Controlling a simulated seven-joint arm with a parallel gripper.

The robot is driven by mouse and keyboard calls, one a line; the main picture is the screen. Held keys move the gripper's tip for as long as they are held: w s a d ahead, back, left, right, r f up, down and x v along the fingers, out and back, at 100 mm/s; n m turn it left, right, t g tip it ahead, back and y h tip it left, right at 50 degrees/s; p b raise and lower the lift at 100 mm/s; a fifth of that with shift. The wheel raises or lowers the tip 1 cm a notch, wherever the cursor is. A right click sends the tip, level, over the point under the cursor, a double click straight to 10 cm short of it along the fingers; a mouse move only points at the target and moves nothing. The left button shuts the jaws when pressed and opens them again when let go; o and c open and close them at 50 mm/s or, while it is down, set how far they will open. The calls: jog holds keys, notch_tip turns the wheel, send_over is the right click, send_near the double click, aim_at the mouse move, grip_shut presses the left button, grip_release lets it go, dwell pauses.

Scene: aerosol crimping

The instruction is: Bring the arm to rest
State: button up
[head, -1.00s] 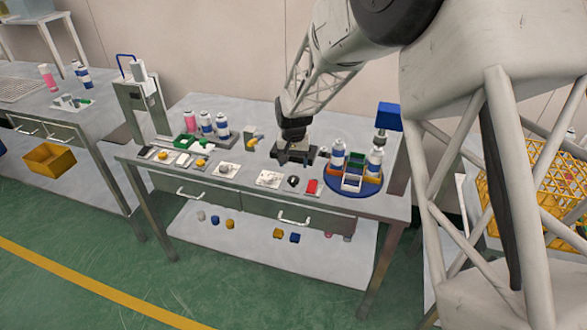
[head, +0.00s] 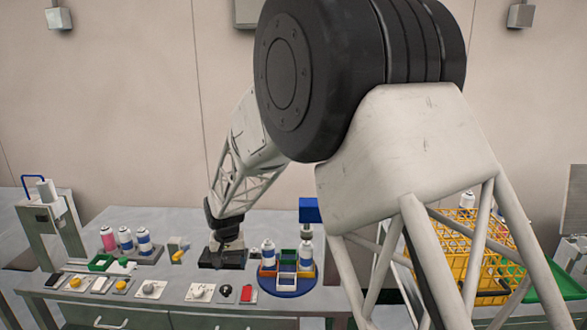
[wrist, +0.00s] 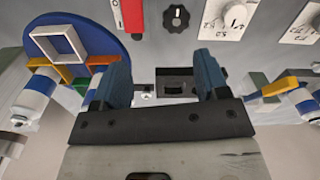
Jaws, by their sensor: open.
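My gripper shows in the wrist view (wrist: 163,75) with its two blue fingers spread apart and nothing between them. In the head view the end of my arm (head: 226,228) is over the middle of the bench (head: 215,285), left of the blue round turntable (head: 289,291). A dark block (head: 222,258) is under and around it there; I cannot tell whether they touch. The fingertips are hard to make out in the head view. The wrist view shows a small dark slotted fixture (wrist: 175,82) beyond the fingers.
A press with a blue handle (head: 48,222) stands at far left. Knob plates and a red block (head: 249,293) line the front edge. A yellow crate (head: 455,252) is at right.

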jog(key=s+d+r, duration=0.5)
jog(key=d+r, duration=0.1)
jog(key=d, duration=0.2)
jog(key=s+d+r+m+t, duration=0.1)
jog(key=s+d+r, duration=0.4)
jog(key=d, duration=0.4)
jog(key=s+d+r, duration=0.5)
jog(key=d+r, duration=0.1)
jog(key=d, duration=0.2)
jog(key=s+d, duration=0.4)
jog(key=s, duration=0.4)
jog(key=s+d+r+m+t, duration=0.1)
jog(key=s+d, duration=0.4)
jog(key=s, duration=0.3)
jog(key=s+d, duration=0.5)
jog(key=s, duration=0.2)
jog(key=shift+s+d+r, duration=0.25)
jog(key=shift+s+r, duration=0.15)
